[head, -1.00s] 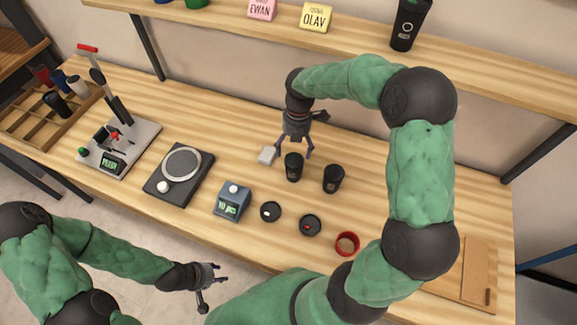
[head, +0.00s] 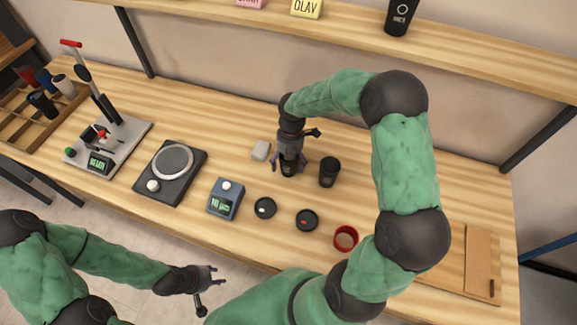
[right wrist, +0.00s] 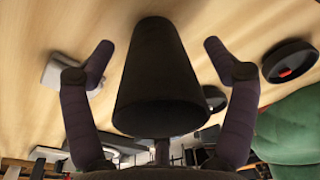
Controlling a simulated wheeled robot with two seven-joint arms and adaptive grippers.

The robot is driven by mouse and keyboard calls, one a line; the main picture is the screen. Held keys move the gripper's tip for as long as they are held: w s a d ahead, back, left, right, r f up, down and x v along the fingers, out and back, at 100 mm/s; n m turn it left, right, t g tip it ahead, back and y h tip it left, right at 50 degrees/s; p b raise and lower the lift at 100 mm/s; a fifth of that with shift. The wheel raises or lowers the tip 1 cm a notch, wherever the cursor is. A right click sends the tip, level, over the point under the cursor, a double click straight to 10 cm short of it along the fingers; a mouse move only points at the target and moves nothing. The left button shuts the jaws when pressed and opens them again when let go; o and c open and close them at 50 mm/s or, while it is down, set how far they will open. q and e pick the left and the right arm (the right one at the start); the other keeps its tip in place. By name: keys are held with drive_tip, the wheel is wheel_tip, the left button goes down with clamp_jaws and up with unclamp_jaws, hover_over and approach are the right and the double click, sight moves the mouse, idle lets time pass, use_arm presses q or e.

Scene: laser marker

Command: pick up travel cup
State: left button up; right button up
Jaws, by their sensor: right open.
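Two dark travel cups stand upright on the wooden table in the head view. The left cup (head: 289,169) is under my right gripper (head: 289,165) and partly hidden by it. The right cup (head: 329,172) stands a little to its right. In the right wrist view the left cup (right wrist: 160,80) fills the middle between the two fingers of my right gripper (right wrist: 158,62). The fingers are open, one on each side, with gaps to the cup. My left gripper (head: 207,279) is empty, with its fingers apart, beyond the table's front edge at the lower left.
A small grey block (head: 261,150) lies just left of the cups. Two round dark lids (head: 265,208) (head: 307,220), a red ring (head: 346,238) and a blue device (head: 225,199) lie nearer the front. A shelf (head: 350,28) runs behind.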

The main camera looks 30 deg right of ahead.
drive_tip(key=shift+c, duration=0.3)
drive_tip(key=c, duration=0.8)
drive_tip(key=shift+o, duration=0.2)
drive_tip(key=shift+r, duration=0.15)
